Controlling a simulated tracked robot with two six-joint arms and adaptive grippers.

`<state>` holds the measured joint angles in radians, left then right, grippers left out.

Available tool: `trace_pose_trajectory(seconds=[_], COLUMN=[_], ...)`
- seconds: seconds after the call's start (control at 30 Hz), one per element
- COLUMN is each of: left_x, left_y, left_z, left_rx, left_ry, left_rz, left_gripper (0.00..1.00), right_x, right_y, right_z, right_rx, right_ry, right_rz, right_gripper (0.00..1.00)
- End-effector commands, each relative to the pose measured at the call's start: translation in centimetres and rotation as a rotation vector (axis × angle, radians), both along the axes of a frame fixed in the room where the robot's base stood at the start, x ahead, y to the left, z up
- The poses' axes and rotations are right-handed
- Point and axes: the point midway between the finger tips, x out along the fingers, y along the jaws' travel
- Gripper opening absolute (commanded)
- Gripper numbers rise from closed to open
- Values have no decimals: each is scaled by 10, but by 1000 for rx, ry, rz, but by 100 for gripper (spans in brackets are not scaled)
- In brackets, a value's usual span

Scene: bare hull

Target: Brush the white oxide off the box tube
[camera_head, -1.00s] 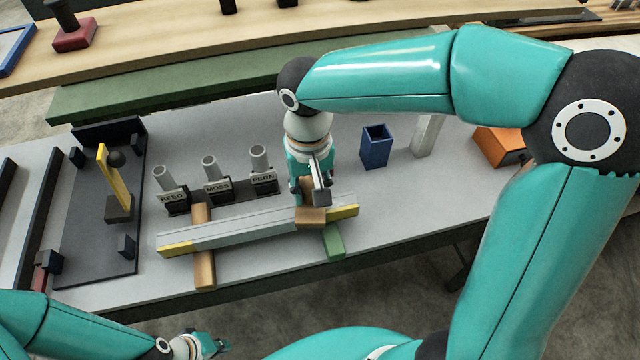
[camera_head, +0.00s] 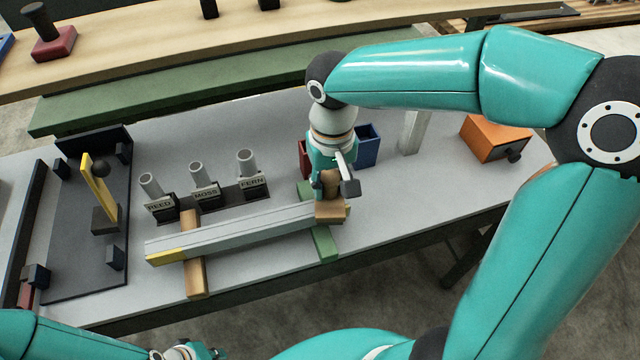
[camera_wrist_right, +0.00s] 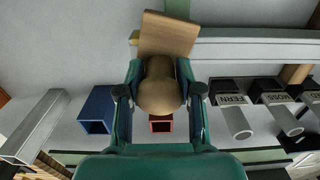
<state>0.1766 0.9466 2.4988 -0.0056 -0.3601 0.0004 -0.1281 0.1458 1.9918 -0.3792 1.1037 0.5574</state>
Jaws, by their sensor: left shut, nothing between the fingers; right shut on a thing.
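The pale grey box tube (camera_head: 235,230) with yellow ends lies across a wooden support and a green support; it also shows in the wrist view (camera_wrist_right: 250,50). I cannot make out the white oxide clearly on its top. My right gripper (camera_head: 329,180) is shut on the rounded handle of a wooden brush (camera_head: 331,210), seen from above in the wrist view (camera_wrist_right: 168,35). The brush head sits over the tube's right end and hides most of the yellow there. Whether its bristles touch is hidden. My left gripper (camera_head: 205,352) is shut and empty at the bottom edge, partly cut off.
Small holders labelled REED, MOSS and FERN (camera_head: 252,183) with grey cylinders stand behind the tube. A blue open box (camera_head: 368,146), a red box (camera_head: 304,158), a pale upright post (camera_head: 411,132) and an orange block (camera_head: 492,138) stand behind and right. A dark fixture (camera_head: 85,225) is at left.

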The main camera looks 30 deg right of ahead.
Motion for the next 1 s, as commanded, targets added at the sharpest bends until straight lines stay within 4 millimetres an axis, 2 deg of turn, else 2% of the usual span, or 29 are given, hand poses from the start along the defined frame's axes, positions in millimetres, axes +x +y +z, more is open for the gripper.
trace_pose_trajectory(seconds=[0.2, 0.57, 1.0], left_x=[0, 0, 0], left_y=[0, 0, 0], left_z=[-1, 1, 35], left_rx=[0, 0, 0], left_ry=[0, 0, 0], left_rz=[0, 0, 0], left_gripper=[0, 0, 0], right_x=[-6, -5, -4], right_y=[-16, -17, -16], right_z=[-2, 1, 42], right_rx=[-3, -3, 0], right_ry=[9, 6, 0], right_rz=[-1, 0, -1], right_gripper=[0, 0, 0])
